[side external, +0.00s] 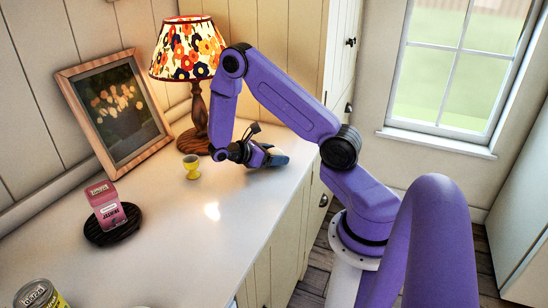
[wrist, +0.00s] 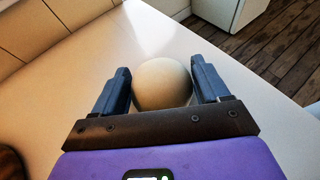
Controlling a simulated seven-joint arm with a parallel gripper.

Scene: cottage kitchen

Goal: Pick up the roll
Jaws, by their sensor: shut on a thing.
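The roll (wrist: 163,84) is a smooth, rounded, pale tan thing between the two dark blue fingers of my gripper (wrist: 161,76) in the wrist view. My gripper is shut on it, with a finger on each side. In the side external view my gripper (side external: 273,158) is low over the white counter, near the counter's right edge. There only a small pale part of the roll (side external: 277,151) shows at the fingers. Whether the roll touches the counter I cannot tell.
A yellow egg cup (side external: 191,168) and a lamp (side external: 196,95) stand left of my gripper. A framed picture (side external: 117,115) leans on the wall. A pink carton (side external: 105,207) stands on a black round trivet (side external: 113,237). A can (side external: 40,294) is at bottom left. The counter's middle is clear.

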